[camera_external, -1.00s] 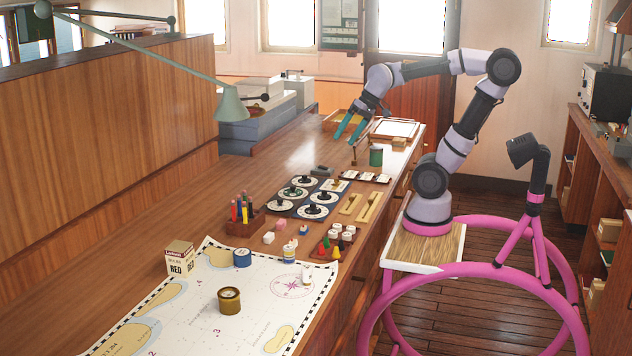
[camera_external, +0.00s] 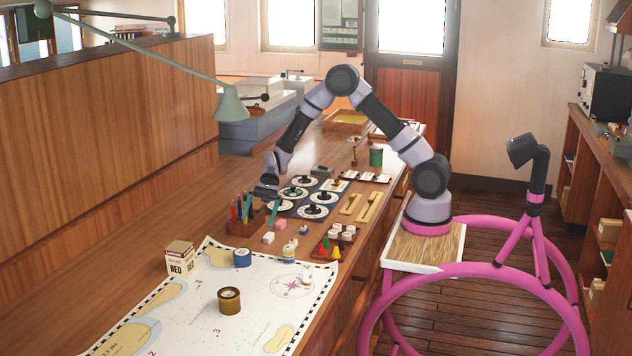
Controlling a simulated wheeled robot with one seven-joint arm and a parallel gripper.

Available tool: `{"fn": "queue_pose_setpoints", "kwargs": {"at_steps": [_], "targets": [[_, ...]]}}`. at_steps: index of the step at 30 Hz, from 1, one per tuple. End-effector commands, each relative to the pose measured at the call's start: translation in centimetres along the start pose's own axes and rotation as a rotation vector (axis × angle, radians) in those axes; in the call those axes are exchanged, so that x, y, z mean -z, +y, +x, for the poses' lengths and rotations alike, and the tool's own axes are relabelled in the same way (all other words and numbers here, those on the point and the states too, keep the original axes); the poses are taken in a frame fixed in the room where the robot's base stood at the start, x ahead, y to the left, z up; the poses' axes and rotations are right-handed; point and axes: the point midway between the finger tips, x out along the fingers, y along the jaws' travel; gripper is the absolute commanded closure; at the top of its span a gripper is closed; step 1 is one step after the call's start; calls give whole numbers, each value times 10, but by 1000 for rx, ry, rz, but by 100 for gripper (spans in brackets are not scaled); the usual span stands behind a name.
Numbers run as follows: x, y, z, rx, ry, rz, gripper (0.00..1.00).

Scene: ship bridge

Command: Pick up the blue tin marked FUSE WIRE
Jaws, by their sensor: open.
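A small blue round tin (camera_external: 242,258) stands on the upper part of the chart, just right of the small RED box. No wording on it is readable at this size, so I cannot confirm the FUSE WIRE mark. My gripper (camera_external: 260,218) is open and empty, pointing down above the table beside the pen holder. It is behind and above the blue tin, clear of it. One teal finger shows plainly; the other is hard to tell from the pens.
The wooden pen holder (camera_external: 245,224) with upright pens is close to my gripper. Round dials (camera_external: 313,211) lie behind. The lamp (camera_external: 231,104) hangs above the table.

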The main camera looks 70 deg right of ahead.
Motion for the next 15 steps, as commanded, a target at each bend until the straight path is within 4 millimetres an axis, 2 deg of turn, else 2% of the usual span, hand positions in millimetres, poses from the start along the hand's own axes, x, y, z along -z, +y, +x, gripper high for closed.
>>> {"fn": "queue_pose_setpoints", "kwargs": {"at_steps": [1,6,10,15], "targets": [[16,-3,15,5,-36,55,0],[43,-11,42,30,-109,164,0],[50,-14,51,38,-130,196,0],[49,-14,68,37,-134,202,0]]}}
